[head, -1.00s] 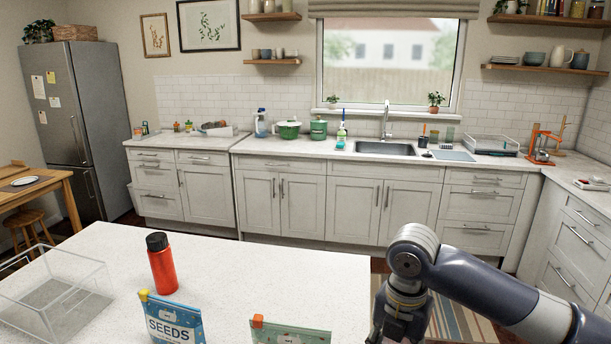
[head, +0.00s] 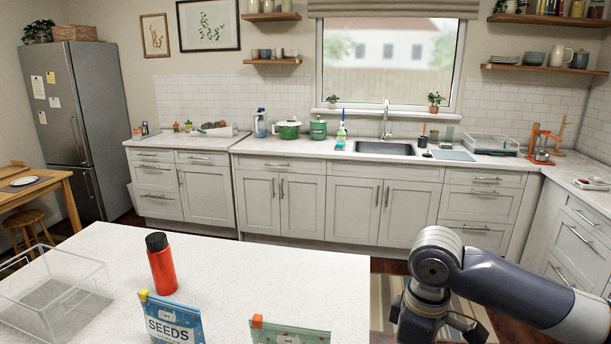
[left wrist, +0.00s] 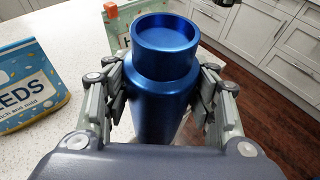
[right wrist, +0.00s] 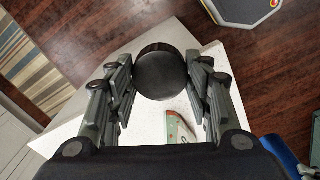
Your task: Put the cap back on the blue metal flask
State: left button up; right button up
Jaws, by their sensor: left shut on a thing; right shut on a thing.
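The blue metal flask (left wrist: 163,95) stands between the fingers of my left gripper (left wrist: 165,90) in the left wrist view. The gripper is shut on its body. The flask's top is uncovered and shows a round blue rim with a recess. My right gripper (right wrist: 161,75) is shut on a round black cap (right wrist: 162,75) in the right wrist view. A bit of blue, probably the flask, shows at that view's lower right corner (right wrist: 285,152), apart from the cap. In the head view neither the flask nor the cap shows.
On the white island top (head: 240,260) stand a red bottle with a black lid (head: 161,264), a blue seed packet (head: 170,320), a green packet (head: 290,334) and a clear tray (head: 60,292). Wooden floor lies beyond the island edge. The island's middle is clear.

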jog(key=m, duration=0.3)
jog(key=s+m, duration=0.1)
jog(key=m, duration=0.1)
jog(key=shift+d+r, duration=0.15)
jog(key=shift+d, duration=0.15)
jog(key=m, duration=0.3)
jog(key=s+m, duration=0.1)
jog(key=m, duration=0.1)
jog(key=shift+d+r+m, duration=0.1)
jog(key=shift+d+m, duration=0.2)
pick_arm(q)
jog(key=w+d+f+m+g+h, duration=0.2)
jog(key=d+m+g, duration=0.6)
jog(key=d, duration=0.6)
jog(key=shift+g, duration=0.5)
pick_arm(e)
jog(key=s+a+r+n, duration=0.1)
jog(key=a+r, duration=0.5)
jog(key=a, duration=0.6)
jog(key=s+a+r+n, duration=0.1)
jog(key=a+r, duration=0.5)
jog(key=a, duration=0.5)
jog(key=shift+a+r, duration=0.25)
jog(key=shift+a, duration=0.15)
